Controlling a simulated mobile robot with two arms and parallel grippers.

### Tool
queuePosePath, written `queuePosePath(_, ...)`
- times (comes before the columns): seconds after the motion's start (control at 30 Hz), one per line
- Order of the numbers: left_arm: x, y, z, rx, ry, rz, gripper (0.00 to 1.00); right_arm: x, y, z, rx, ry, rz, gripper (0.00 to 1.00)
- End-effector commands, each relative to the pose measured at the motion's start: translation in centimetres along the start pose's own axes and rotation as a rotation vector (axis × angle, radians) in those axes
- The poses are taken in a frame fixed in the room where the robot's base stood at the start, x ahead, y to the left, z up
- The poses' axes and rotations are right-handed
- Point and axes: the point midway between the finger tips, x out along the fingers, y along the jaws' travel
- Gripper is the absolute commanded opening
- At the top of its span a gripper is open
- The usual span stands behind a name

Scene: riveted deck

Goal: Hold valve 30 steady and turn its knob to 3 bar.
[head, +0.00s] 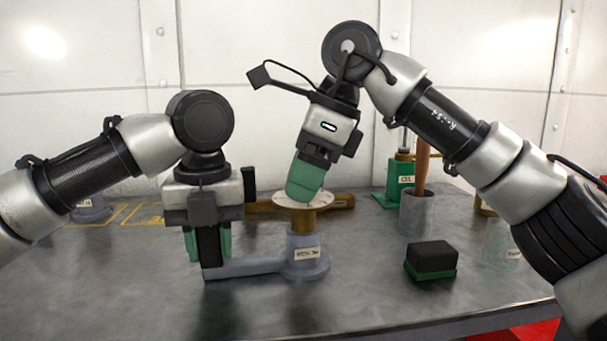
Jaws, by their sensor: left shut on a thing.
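The valve (304,262) stands upright on the bench in the middle of the head view. It has a grey base with a small label too blurred to read, a brass-coloured neck and a pale round dial plate (283,201). A grey arm runs left from its base to a dark upright handle. My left gripper (208,245) is shut on that handle, with green fingers on either side. My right gripper (305,182) points down at the dial from above. Its green fingers hide the knob and the dial's markings, and I cannot tell whether they grip it.
A black block with a green base (431,259) lies to the right. Behind it stand a grey cup (417,214) holding a wooden handle and a green can (398,181). The bench's front left is clear.

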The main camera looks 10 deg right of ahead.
Motion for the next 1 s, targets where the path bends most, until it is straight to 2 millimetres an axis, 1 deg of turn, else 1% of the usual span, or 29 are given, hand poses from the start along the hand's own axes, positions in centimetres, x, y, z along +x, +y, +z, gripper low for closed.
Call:
queuePosePath(0.2, 0.0, 0.0, 0.0, -0.002, 0.000, 0.001, 0.00, -0.1, 0.0, 0.1, -0.001, -0.001, 0.000, 0.70)
queuePosePath(0.27, 0.0, 0.0, 0.0, -0.001, 0.000, 0.001, 0.00, -0.4, 0.0, 0.1, -0.001, -0.001, -0.001, 0.70)
queuePosePath(0.33, 0.0, 0.0, 0.0, -0.001, 0.000, 0.001, 0.00, -1.1, 0.0, 0.1, 0.000, -0.003, -0.003, 0.70)
queuePosePath(0.47, 0.0, 0.0, 0.0, -0.001, 0.000, 0.001, 0.00, -3.4, 0.1, 0.1, 0.000, -0.003, -0.003, 0.70)
queuePosePath(0.6, 0.0, 0.0, 0.0, -0.001, 0.000, 0.001, 0.00, -6.6, 0.1, 0.1, 0.001, -0.004, -0.003, 0.70)
queuePosePath(0.73, 0.0, 0.0, 0.0, -0.001, 0.000, 0.001, 0.00, -9.2, 0.1, 0.1, 0.001, -0.003, -0.002, 0.70)
queuePosePath(0.9, 0.0, 0.0, 0.0, -0.001, 0.000, 0.001, 0.00, -11.2, 0.0, 0.1, 0.001, 0.001, -0.001, 0.70)
queuePosePath(1.0, 0.0, 0.0, 0.0, 0.000, 0.000, 0.001, 0.00, -11.8, 0.0, 0.0, 0.000, 0.000, -0.001, 0.70)
